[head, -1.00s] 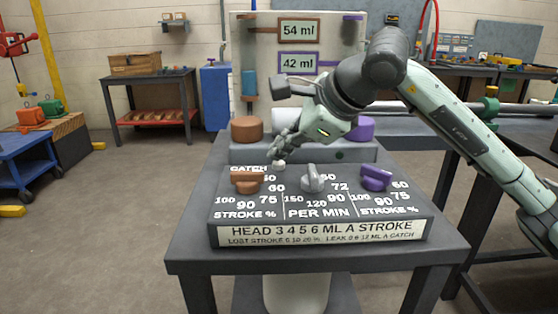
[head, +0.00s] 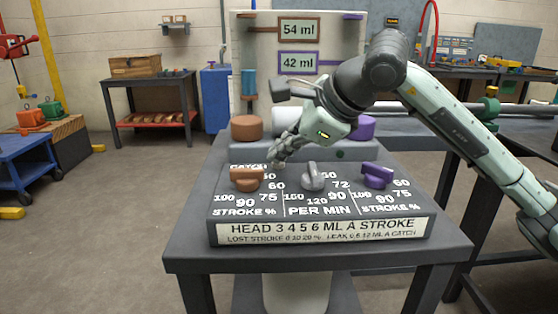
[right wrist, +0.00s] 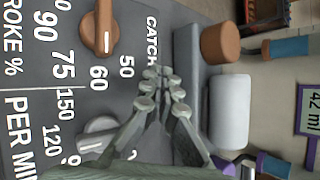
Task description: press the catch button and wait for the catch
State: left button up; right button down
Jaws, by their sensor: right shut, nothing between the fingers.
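My right gripper (head: 276,160) is shut and empty, its fingertips down at the catch button's place, beside the CATCH label on the dark control panel (head: 322,207). In the right wrist view the closed fingertips (right wrist: 161,84) sit just off the end of the CATCH lettering (right wrist: 152,41). The button is hidden behind the fingers, so contact or how far it is pressed cannot be told. The brown-framed sign (head: 298,30) reads 54 ml, and the purple-framed sign (head: 298,63) reads 42 ml. My left gripper is not in view.
The panel carries a brown knob (head: 246,178), a grey knob (head: 313,177) and a purple knob (head: 377,176). Behind it stand a brown cylinder (head: 246,128) and a purple one (head: 363,129). My right arm reaches over the panel's right side.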

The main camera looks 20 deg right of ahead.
jog(key=shift+f, duration=0.15)
dwell(0.4)
jog(key=shift+r, duration=0.6)
notch_tip(320, 180, up, 6)
jog(key=p, duration=0.4)
dwell(0.7)
